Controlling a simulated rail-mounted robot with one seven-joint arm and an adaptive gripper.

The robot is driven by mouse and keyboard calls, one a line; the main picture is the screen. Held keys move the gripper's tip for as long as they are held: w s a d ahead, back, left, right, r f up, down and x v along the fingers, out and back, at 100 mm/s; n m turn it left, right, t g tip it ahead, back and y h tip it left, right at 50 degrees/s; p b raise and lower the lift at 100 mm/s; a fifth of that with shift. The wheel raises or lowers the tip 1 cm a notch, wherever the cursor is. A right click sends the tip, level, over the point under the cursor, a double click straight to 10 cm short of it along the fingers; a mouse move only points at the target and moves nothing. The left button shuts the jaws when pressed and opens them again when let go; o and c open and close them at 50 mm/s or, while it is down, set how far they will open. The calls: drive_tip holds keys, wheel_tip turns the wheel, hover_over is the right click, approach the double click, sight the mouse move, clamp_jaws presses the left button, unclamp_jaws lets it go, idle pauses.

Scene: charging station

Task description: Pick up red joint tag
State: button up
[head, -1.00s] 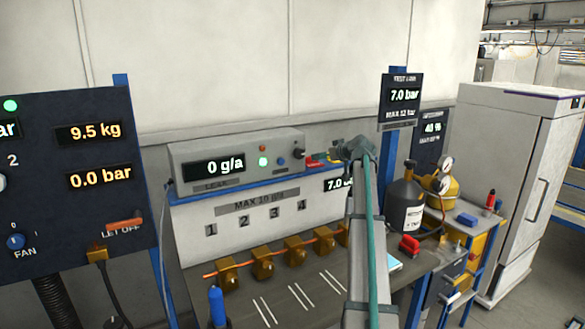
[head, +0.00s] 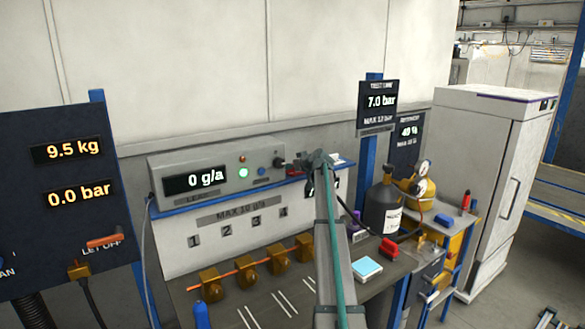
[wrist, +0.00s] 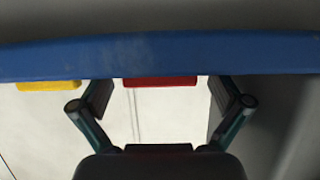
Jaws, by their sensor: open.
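The red joint tag (wrist: 160,82) shows in the wrist view as a flat red bar just below the blue shelf edge, between my two fingers. In the head view a small red piece (head: 293,172) lies at the right end of the blue shelf, close beside my gripper (head: 306,163). My gripper also shows in the wrist view (wrist: 161,97). It is open, with one finger on each side of the red tag and nothing held. A yellow tag (wrist: 48,86) sits left of the left finger. The shelf edge hides part of both tags.
The blue shelf edge (wrist: 160,55) spans the wrist view. In the head view, the grey leak tester (head: 215,170) stands left of my gripper. Brass blocks (head: 255,262) sit on the bench below. A dark gas bottle (head: 382,207) stands to the right.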

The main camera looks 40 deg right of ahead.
drive_tip(key=c, duration=0.9)
drive_tip(key=shift+c, duration=0.5)
